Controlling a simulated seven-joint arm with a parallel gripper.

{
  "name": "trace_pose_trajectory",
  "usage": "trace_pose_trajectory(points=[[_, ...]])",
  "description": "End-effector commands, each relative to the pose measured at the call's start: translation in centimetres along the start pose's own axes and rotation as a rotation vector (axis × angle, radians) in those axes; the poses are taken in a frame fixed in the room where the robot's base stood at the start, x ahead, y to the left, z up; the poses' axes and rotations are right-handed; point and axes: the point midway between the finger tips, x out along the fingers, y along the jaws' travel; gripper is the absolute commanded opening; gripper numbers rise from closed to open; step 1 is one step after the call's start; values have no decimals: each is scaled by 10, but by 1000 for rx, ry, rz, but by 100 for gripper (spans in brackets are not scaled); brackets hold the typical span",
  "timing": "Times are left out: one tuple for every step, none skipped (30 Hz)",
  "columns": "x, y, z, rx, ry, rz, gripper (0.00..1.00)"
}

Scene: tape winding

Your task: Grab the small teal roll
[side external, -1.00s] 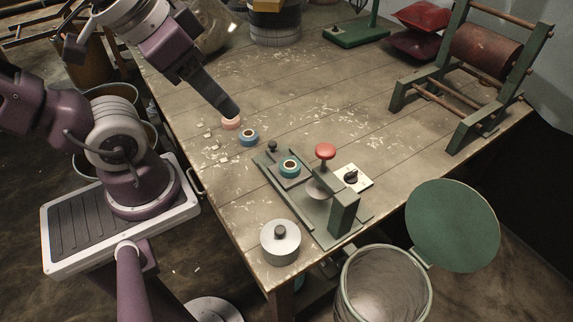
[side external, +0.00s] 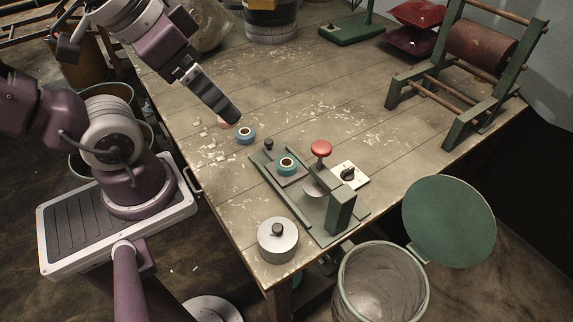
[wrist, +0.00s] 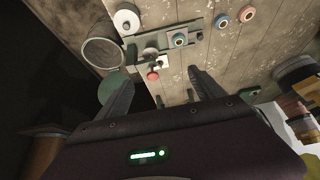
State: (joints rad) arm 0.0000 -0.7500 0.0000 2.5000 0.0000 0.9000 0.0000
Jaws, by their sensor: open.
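The small teal roll (side external: 287,166) sits on the green metal fixture (side external: 322,228), on its small square plate at the left end. The teal roll also shows in the wrist view (wrist: 180,41), beyond the fingers. My gripper (side external: 232,115) hangs above the table, up and left of the teal roll in the side view, apart from it and empty. In the wrist view my gripper (wrist: 161,77) has its two fingers spread wide with nothing between them.
A blue roll (side external: 245,136) and a pink roll (side external: 221,121), partly hidden by my gripper, lie on the table. A red knob (side external: 320,149) stands up beside the teal roll. A lidded metal pot (side external: 278,241) is near the front edge. The table's middle is clear.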

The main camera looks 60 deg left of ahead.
Motion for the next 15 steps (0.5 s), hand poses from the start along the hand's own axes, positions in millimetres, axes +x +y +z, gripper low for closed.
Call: trace_pose_trajectory(points=[[0,0,0,0,0,0,78],[0,0,0,0,0,0,78],[0,0,0,0,0,0,78],[0,0,0,0,0,0,78],[0,0,0,-1,-1,0,78],[1,0,-1,-13,-14,1,78],[4,-1,-3,-32,-36,3,78],[7,-1,-6,-62,-70,7,78],[14,-2,-10,-121,-133,17,78],[21,-4,-15,-180,-189,27,78],[29,-7,-21,-250,-253,41,78],[42,-11,-29,-355,-341,65,78],[52,-16,-35,-438,-405,85,78],[63,-22,-41,-521,-464,108,78],[79,-30,-48,-634,-541,140,78]])
